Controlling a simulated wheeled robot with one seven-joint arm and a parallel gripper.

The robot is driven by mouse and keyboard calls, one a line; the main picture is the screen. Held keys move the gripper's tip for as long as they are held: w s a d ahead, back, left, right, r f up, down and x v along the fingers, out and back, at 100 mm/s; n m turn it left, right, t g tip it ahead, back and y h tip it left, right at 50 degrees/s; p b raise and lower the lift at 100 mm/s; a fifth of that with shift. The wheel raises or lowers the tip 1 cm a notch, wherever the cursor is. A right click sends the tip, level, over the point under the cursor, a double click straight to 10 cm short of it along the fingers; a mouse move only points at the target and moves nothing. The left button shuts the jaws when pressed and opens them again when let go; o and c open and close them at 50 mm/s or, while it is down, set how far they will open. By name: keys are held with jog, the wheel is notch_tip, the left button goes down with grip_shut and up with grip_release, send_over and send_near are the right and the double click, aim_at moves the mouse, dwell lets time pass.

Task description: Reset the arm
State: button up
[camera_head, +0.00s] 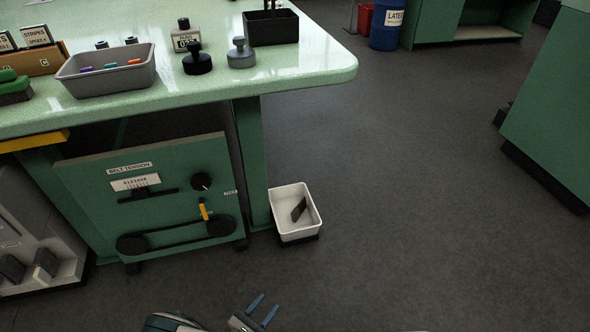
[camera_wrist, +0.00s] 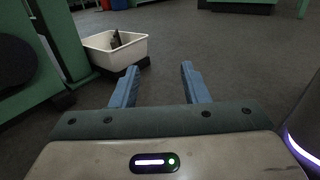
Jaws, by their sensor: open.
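My gripper (camera_head: 262,311) shows at the bottom of the head view, low over the dark floor. Its two blue fingers stand apart with nothing between them. In the wrist view my gripper (camera_wrist: 157,82) is also open and empty, with bare floor beyond the fingertips. A white bin (camera_head: 298,233) with a dark flat piece (camera_head: 299,209) inside stands on a dark base by the bench leg. The bin also shows in the wrist view (camera_wrist: 126,60), ahead and to the left of the fingers, apart from them.
A green workbench (camera_head: 300,72) fills the upper left, with a grey tray (camera_head: 108,84) and weights on top. Beneath it is a belt tension panel (camera_head: 150,195). A green cabinet (camera_head: 555,100) stands at right. A blue drum (camera_head: 387,28) is at the back. The middle floor is clear.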

jog(key=w+d+r+m+g+p, duration=0.25)
jog(key=r+m+g+p, duration=0.3)
jog(key=r, duration=0.95)
jog(key=w+d+r+m+g+p, duration=0.2)
jog(key=d+r+m+g+p, duration=0.4)
jog(key=r, duration=0.8)
jog(key=w+d+r+m+g+p, duration=0.1)
jog(key=w+r+m+g+p, duration=0.35)
jog(key=r, duration=1.05)
jog(key=s+d+r+m+t+y+p, duration=0.1)
jog(key=s+d+r+m+y+p, duration=0.2)
jog(key=r+p, duration=0.4)
jog(key=s+d+r+m+t+y+p, duration=0.1)
jog(key=s+d+r+m+y+p, duration=0.3)
jog(key=r, duration=1.6)
jog(key=s+d+r+m+t+y+p, duration=0.2)
jog(key=s+d+r+m+p, duration=0.4)
jog(key=r+p, duration=0.5)
notch_tip(320, 180, up, 3)
jog(key=shift+s+d+f+y+p, duration=0.2)
jog(key=shift+s+d+y+p, duration=0.15)
jog(key=shift+s+d+y, duration=0.25)
jog(key=shift+w+d, duration=0.1)
jog(key=shift+c, duration=0.5)
